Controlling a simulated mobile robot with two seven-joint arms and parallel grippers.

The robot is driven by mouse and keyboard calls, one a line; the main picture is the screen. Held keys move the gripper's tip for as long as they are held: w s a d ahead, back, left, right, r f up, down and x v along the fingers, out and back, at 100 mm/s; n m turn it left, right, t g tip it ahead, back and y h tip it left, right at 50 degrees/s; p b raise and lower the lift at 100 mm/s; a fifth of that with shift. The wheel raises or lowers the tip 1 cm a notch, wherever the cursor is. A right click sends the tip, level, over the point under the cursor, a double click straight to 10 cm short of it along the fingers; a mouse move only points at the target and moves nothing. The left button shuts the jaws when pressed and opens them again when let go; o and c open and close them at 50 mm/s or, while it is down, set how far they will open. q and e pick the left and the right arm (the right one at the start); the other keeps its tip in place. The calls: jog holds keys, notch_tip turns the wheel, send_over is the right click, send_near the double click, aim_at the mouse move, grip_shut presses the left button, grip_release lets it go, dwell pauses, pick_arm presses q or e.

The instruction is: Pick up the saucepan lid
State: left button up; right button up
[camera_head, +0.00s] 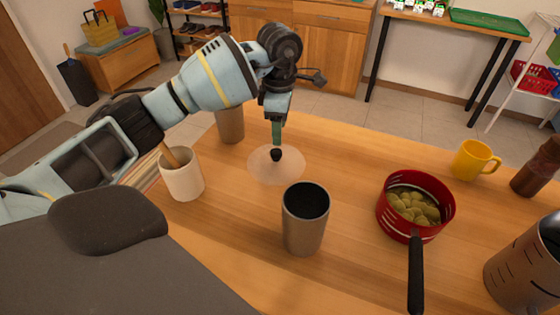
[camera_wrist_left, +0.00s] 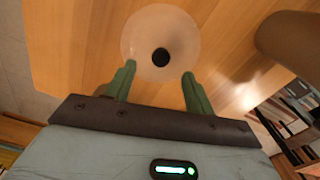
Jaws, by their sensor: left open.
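The saucepan lid (camera_head: 264,167) is a pale, see-through disc with a black knob, lying flat on the wooden table. My left gripper (camera_head: 277,143) points down just above the knob in the head view. In the left wrist view the lid (camera_wrist_left: 140,40) lies beyond the fingertips, with its knob roughly centred between them. The left gripper (camera_wrist_left: 155,78) is open, with its green fingers apart and nothing between them. The red saucepan (camera_head: 416,205) with a black handle stands to the right and holds several greenish-yellow pieces. My right gripper is not in view.
A metal cup (camera_head: 305,218) stands in front of the lid. A white crock (camera_head: 182,174) with a wooden utensil and a brown-grey cup (camera_head: 230,124) stand to its left. A yellow mug (camera_head: 474,160) is at the far right. The table (camera_head: 345,157) is clear between lid and saucepan.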

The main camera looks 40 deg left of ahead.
aim_at(277, 151)
pick_arm(q)
jog(key=shift+s+f, duration=0.1)
jog(key=shift+f, duration=1.3)
notch_tip(277, 151, down, 5)
jog(key=shift+s+a+r, duration=0.1)
jog(key=shift+s, duration=0.05)
